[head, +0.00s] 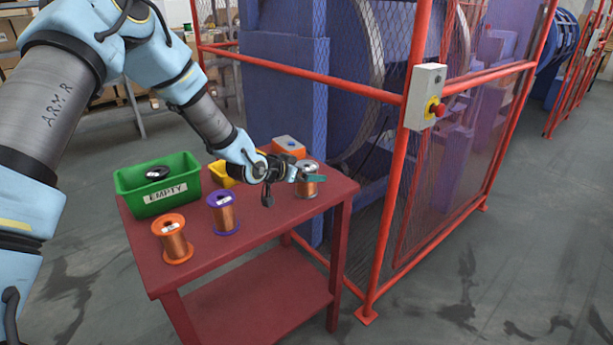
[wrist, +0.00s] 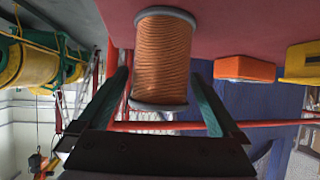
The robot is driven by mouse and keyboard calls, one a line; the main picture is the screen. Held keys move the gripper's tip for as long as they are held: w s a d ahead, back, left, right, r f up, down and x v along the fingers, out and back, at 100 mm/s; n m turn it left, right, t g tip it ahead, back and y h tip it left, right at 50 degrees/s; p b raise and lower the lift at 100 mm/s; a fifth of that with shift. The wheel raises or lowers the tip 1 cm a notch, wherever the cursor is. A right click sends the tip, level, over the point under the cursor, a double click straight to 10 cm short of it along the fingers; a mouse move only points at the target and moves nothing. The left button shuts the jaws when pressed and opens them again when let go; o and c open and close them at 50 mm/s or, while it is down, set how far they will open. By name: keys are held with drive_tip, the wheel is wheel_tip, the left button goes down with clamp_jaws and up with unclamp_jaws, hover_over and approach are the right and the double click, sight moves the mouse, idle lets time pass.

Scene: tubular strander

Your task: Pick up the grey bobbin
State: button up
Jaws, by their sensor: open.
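The grey bobbin (head: 306,190), with grey flanges and copper-coloured wire, stands upright at the right end of the red table. My gripper (head: 308,177) is at it, with a green finger across its upper part. In the wrist view, which looks upside down, the bobbin (wrist: 162,58) shows between the two green fingers of my gripper (wrist: 160,80). The fingers are open, one on each side of it, with a visible gap at its upper flange. The far side of the bobbin is hidden.
On the red table (head: 262,232) stand an orange-flanged bobbin (head: 175,243), a purple-flanged bobbin (head: 224,215), a green bin (head: 126,189) marked EMPTY with a dark spool inside, a yellow bin (head: 219,175) and an orange box (head: 289,146). A red mesh fence (head: 400,170) stands close behind the table.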

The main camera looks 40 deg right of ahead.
drive_tip(key=shift+c, duration=0.2)
clamp_jaws()
drive_tip(key=shift+d+r, duration=0.15)
idle(0.7)
